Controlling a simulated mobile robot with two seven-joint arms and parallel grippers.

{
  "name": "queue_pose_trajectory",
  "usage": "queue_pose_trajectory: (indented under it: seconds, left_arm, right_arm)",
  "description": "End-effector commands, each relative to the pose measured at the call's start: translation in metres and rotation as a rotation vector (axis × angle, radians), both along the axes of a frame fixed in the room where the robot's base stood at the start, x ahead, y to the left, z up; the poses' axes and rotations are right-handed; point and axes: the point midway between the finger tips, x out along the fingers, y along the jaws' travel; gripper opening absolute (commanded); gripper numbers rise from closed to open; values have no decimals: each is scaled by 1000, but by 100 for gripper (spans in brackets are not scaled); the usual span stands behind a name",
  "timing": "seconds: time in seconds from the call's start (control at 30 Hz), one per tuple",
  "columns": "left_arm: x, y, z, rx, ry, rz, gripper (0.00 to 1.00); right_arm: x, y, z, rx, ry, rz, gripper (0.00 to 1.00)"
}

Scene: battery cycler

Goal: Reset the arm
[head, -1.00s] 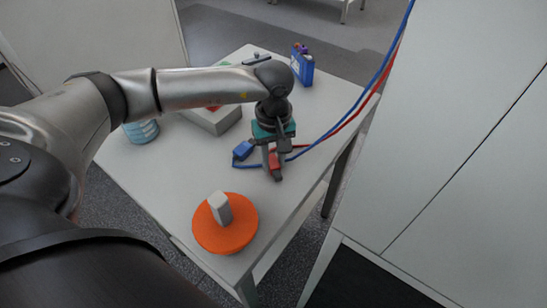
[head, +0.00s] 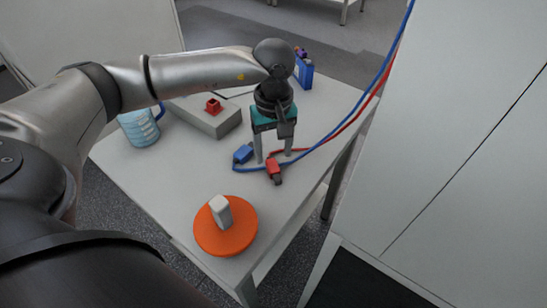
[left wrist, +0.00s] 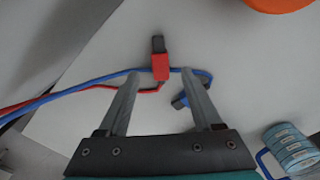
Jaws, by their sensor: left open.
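My left gripper (head: 273,157) is open and empty above the white table (head: 190,190), with its fingers pointing down. In the left wrist view my left gripper (left wrist: 158,72) shows both fingers spread apart. A red connector (head: 273,169) on a red cable lies near the fingertips; it also shows in the left wrist view (left wrist: 160,65), beyond and between the fingers. A blue connector (head: 243,153) on a blue cable lies to the left of the gripper. It also shows in the left wrist view (left wrist: 180,102), partly behind the right finger. My right gripper is not in view.
An orange disc (head: 240,240) with a grey-white block (head: 220,211) stands at the near corner. A grey box (head: 222,125) with a red part, a light blue jug (head: 139,128) and a blue pack (head: 303,70) stand farther back. A white cabinet (head: 460,130) is at right.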

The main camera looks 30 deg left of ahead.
Motion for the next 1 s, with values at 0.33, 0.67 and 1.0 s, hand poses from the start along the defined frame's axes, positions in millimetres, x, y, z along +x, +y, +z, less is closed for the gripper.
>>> queue_pose_trajectory:
  seconds: [0.33, 0.67, 1.0]
  left_arm:
    - [1, 0, 82, 1, -3, 0, 67]
    - [0, 0, 106, 1, 1, 0, 67]
    - [0, 0, 138, 1, 1, 0, 67]
  right_arm:
    - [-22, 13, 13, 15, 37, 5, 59]
    - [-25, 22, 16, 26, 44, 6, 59]
    - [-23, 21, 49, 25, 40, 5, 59]
